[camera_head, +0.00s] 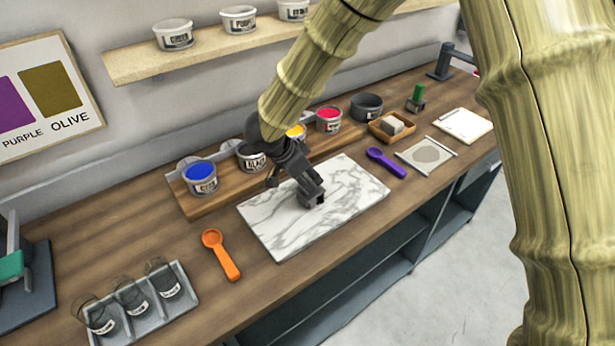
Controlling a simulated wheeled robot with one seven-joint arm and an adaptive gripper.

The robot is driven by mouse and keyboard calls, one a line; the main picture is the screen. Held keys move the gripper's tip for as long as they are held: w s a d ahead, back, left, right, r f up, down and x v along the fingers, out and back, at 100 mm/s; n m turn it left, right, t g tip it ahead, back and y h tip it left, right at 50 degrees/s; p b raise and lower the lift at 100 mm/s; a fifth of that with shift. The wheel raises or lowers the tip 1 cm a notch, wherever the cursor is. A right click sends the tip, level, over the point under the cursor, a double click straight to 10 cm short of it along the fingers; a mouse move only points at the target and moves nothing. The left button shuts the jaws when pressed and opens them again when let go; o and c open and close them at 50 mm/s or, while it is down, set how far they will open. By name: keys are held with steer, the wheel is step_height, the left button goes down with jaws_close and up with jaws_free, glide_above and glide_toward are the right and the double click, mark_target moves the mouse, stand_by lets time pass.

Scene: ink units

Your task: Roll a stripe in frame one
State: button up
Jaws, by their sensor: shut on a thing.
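My gripper (312,192) is low over the white marble slab (275,236) in the middle of the bench. It is shut on a small dark thing (319,200); my fingers hide most of it, and I cannot tell its shape or whether it touches the slab. A flat pale frame (448,169) with a grey round patch lies right of the slab. A white sheet or pad (463,125) lies farther right. I cannot read a number on either. No stripe is clear on them.
Ink tubs stand behind the slab: blue (201,178), black (251,157), yellow (296,131) and red (329,119). An orange scoop (222,256) and a purple scoop (387,162) flank the slab. A compartment tray (180,311) with jars is front left. A green-topped tool (416,97) stands at the back.

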steer(key=shift+w+d+r, duration=0.1)
steer(key=shift+w+d+r+p, duration=0.1)
steer(key=shift+w+d+p, duration=0.6)
steer(key=shift+d+p, duration=0.35)
steer(key=shift+w+d+f+p, duration=0.1)
steer(key=shift+w+d+p, duration=0.55)
steer(key=shift+d, duration=0.2)
steer(key=shift+w+d+f+p, duration=0.1)
steer(key=shift+w+d+p, duration=0.5)
steer(key=shift+d, duration=0.2)
steer(key=shift+s+a+f+p, duration=0.15)
steer(key=shift+s+a+p, duration=0.65)
steer(key=shift+s+a, duration=0.55)
steer(key=shift+a, duration=0.2)
steer(key=shift+s+a+p, duration=0.45)
steer(key=shift+a, duration=0.2)
steer(key=shift+s+a+p, duration=0.4)
steer(key=shift+a+p, duration=0.05)
steer(key=shift+a, duration=0.15)
step_height(320, 180, up, 5)
steer(key=p, duration=0.4)
steer(key=shift+w+f+p, duration=0.1)
steer(key=shift+f+p, duration=0.05)
steer(key=shift+p, duration=0.2)
steer(key=shift+r, duration=0.8)
